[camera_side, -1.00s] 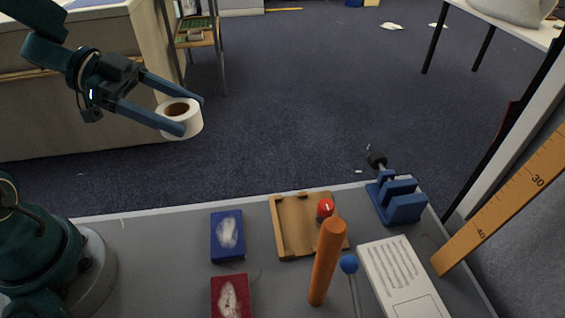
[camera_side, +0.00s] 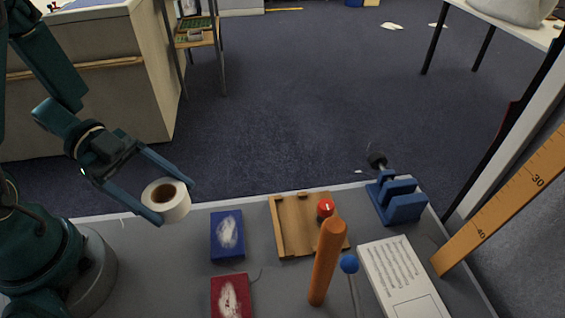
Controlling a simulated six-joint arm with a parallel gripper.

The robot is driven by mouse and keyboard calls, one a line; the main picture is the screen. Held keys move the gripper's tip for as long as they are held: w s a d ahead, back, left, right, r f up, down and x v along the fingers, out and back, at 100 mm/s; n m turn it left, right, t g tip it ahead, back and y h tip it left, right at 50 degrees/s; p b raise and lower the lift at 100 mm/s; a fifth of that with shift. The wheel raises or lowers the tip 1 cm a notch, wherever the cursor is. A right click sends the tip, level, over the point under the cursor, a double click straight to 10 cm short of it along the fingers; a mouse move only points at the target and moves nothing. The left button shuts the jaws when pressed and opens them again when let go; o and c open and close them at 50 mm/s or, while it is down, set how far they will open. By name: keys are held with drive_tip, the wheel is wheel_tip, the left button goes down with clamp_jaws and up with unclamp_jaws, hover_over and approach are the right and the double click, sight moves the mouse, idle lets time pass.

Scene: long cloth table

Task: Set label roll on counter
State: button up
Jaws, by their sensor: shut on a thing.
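The label roll (camera_side: 173,208), a white roll with a brown core, is in the side view left of centre. My gripper (camera_side: 176,203) is shut on it, one finger on each side, with the core's opening facing up and slightly tilted. The roll appears to be above the back left edge of the grey table top (camera_side: 150,262); the exact gap below it is hard to tell. The frames do not make clear which surface is the counter.
A blue box (camera_side: 227,236) and a red box (camera_side: 231,297) lie right of the roll. Beyond are a wooden tray (camera_side: 290,228), an upright orange rod (camera_side: 325,265), a blue rack (camera_side: 400,203) and a white printed box (camera_side: 402,280). A beige cabinet (camera_side: 100,110) stands behind.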

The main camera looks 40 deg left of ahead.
drive_tip(key=shift+f+x, duration=0.2)
drive_tip(key=shift+x, duration=0.95)
drive_tip(key=shift+a+f, duration=0.15)
drive_tip(key=shift+f, duration=1.7)
drive_tip(key=o, duration=1.4)
drive_tip(key=shift+f, duration=0.1)
